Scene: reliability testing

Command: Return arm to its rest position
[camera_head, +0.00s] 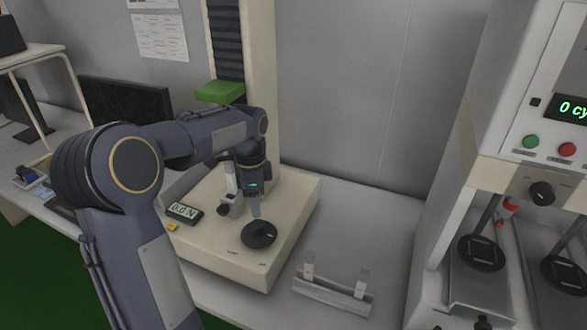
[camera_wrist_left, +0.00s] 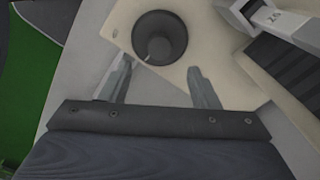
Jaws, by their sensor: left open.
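My left arm (camera_head: 135,165) comes in from the left and reaches over the beige test stand base (camera_head: 290,195). My left gripper (camera_head: 255,208) points down above the round black platen (camera_head: 259,235) on that base. In the left wrist view the two fingers of the gripper (camera_wrist_left: 158,85) are spread apart with nothing between them. The black platen (camera_wrist_left: 160,38) shows just beyond the fingertips there. I cannot tell the exact gap between fingertips and platen. My right arm and gripper do not show.
A display reading 0.0 N (camera_head: 184,212) sits at the base's left. The stand's column with a green block (camera_head: 220,91) rises behind my arm. A small metal rack (camera_head: 332,292) lies on the bench to the right. A tester with dark round pedals (camera_head: 481,253) stands at far right.

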